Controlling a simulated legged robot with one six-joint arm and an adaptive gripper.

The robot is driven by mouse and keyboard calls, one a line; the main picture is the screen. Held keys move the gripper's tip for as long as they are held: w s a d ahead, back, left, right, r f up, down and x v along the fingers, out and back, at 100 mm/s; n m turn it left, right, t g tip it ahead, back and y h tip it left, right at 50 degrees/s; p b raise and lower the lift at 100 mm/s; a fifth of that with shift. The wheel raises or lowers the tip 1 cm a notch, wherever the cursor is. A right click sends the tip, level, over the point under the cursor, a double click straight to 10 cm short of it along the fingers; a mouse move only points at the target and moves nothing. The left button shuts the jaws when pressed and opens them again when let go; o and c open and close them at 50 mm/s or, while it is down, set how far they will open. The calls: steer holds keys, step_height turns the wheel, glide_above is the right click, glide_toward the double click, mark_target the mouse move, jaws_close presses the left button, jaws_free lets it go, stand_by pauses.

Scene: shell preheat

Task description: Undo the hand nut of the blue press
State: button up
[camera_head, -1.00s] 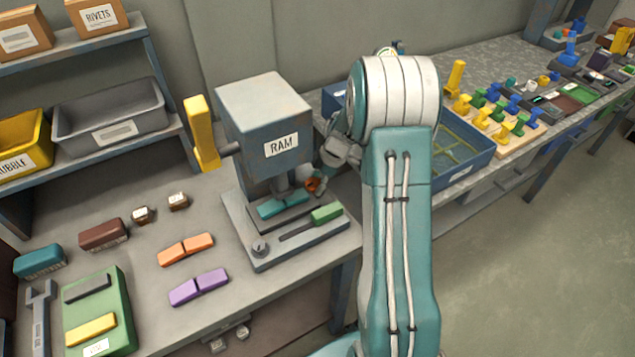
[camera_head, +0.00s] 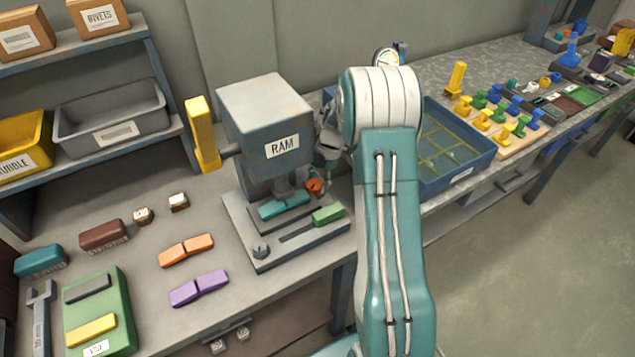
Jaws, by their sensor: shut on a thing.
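The blue-grey press (camera_head: 264,118), labelled RAM, stands on the bench with a yellow lever on its left side. Under its head lies a teal piece (camera_head: 284,207) on the press bed. A small orange-red knob, which looks like the hand nut (camera_head: 314,187), is at the right of the ram foot. My gripper (camera_head: 318,186) is shut on it, low beside the right side of the press. The fingers are small and partly hidden by my wrist. Whether the nut is still on a thread cannot be told.
A green block (camera_head: 328,215) sits on the press base's front slot. Split orange (camera_head: 187,250) and purple (camera_head: 198,287) pieces lie left of it. A blue crate (camera_head: 470,165) stands right of my arm. A gauge (camera_head: 387,57) shows behind my arm.

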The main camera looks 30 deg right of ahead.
steer(key=shift+w, duration=0.1)
stand_by(0.3)
steer(key=o, duration=1.2)
steer(key=shift+c, duration=0.2)
steer(key=shift+a, duration=0.1)
steer(key=v, duration=1.2)
